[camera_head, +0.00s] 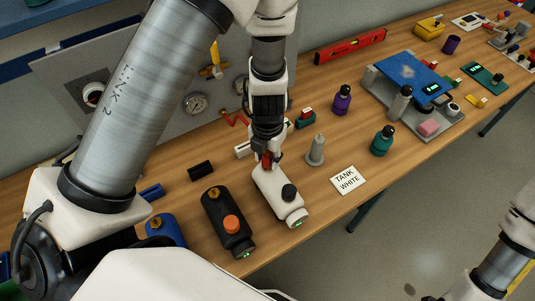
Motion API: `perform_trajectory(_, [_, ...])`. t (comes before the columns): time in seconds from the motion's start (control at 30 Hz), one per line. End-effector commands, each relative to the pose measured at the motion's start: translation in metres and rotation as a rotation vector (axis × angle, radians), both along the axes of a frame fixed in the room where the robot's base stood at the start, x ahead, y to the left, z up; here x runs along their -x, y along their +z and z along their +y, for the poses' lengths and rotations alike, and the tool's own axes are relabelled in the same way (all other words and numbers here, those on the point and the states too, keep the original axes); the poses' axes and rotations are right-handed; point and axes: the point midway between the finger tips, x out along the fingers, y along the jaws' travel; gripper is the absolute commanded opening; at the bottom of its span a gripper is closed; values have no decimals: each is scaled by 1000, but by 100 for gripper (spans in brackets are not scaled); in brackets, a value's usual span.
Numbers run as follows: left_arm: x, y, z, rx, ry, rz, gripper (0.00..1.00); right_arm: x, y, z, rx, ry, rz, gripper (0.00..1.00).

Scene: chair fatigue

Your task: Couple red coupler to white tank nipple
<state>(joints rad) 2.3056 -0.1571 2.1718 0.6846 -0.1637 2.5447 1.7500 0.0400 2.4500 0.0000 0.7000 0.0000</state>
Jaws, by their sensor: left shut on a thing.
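The white tank (283,199) lies on the wooden bench near its front edge, with a dark knob on top and a green light at its near end. My left gripper (267,153) points down at the tank's far end. It is shut on the red coupler (266,159), of which only a small red part shows between the fingers. The coupler is at or just above the tank's far end; I cannot tell whether they touch. The nipple is hidden behind the gripper and coupler. My right arm shows at the lower right, but its gripper is out of the picture.
A black tank (219,211) with an orange knob and a blue tank (167,232) lie to the left. A grey cone-shaped piece (316,152) and a "TANK WHITE" card (348,180) are to the right. Teal (381,144) and purple (342,101) bottles stand farther right.

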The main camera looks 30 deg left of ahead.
Motion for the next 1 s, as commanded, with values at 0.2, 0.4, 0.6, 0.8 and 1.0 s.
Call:
perform_trajectory(0.2, [0, 0, 0, 0, 0, 0, 66, 0, 0, 0, 0, 0, 0, 40])
perform_trajectory(0.4, [0, 1, 0, 0, 0, -1, 66, 0, 0, 0, 0, 0, 0, 40])
perform_trajectory(0.6, [-1, 28, 0, 0, -2, -6, 66, 0, 0, 0, 0, 0, 0, 40])
perform_trajectory(0.8, [-2, 80, 0, 0, -2, -7, 66, 0, 0, 0, 0, 0, 0, 40])
perform_trajectory(1.0, [-1, 115, 0, 0, 0, -2, 66, 0, 0, 0, 0, 0, 0, 40])
